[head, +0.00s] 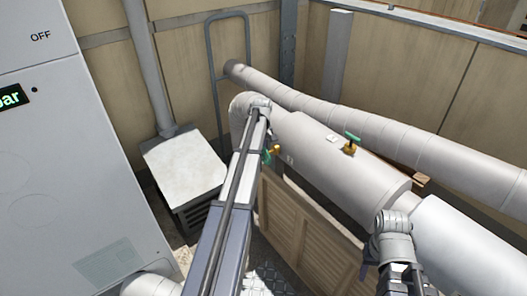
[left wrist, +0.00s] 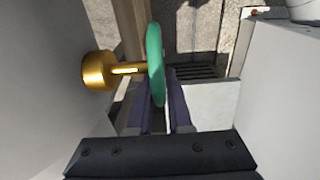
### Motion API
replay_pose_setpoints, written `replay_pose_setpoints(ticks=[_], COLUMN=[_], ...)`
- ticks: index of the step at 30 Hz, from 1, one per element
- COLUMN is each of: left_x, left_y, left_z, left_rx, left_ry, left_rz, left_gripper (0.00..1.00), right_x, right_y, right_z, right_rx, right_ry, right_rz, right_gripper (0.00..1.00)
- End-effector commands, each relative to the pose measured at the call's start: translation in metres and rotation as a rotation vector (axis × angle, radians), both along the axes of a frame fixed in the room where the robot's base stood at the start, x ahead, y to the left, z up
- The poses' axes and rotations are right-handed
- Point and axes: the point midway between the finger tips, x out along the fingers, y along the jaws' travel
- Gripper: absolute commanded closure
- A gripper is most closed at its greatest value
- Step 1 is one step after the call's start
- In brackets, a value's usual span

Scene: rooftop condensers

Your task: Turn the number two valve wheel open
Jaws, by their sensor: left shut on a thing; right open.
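A green valve wheel (left wrist: 155,65) on a brass stem and body (left wrist: 97,70) is seen nearly edge-on in the left wrist view. The dark fingers of my left gripper (left wrist: 162,88) are closed on its rim. A second green wheel (head: 352,138) on a brass body sits on top of the pipe. No readable number shows on either. My right gripper (head: 398,282) is open and empty at the lower right.
The thick lagged pipe (head: 335,165) runs across to the right, with a thinner pipe (head: 400,140) behind it. A slatted wooden crate (head: 305,225) stands below. A grey cabinet (head: 60,150) and a low white-topped unit (head: 185,165) are at left.

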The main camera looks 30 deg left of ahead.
Motion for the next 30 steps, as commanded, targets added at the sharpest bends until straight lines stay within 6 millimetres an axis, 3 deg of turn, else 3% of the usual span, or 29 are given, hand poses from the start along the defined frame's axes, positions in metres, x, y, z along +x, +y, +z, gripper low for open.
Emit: replay_pose_setpoints(ticks=[9, 10, 17, 30], left_x=[-0.0006, -0.0007, -0.0003, -0.0002], left_y=[-0.0054, -0.0054, -0.0028, -0.0014], left_z=[0.0003, 0.0003, 0.0002, 0.0059], left_rx=[-0.009, -0.009, -0.005, -0.003], left_ry=[0.004, 0.004, 0.002, 0.001], left_rz=[-0.004, -0.004, -0.002, 0.000], left_gripper=[1.00, 0.80, 0.54, 0.53], right_x=[0.0000, 0.0000, 0.0000, 0.0001], right_y=[0.0000, 0.0000, 0.0000, -0.0001], right_z=[0.0005, 0.0005, 0.0003, 0.0059], right_rx=[0.000, 0.000, 0.000, 0.000], right_ry=[0.000, 0.000, 0.000, 0.000], right_rz=[0.000, 0.000, 0.000, 0.000], right_gripper=[0.50, 0.50, 0.50, 0.50])
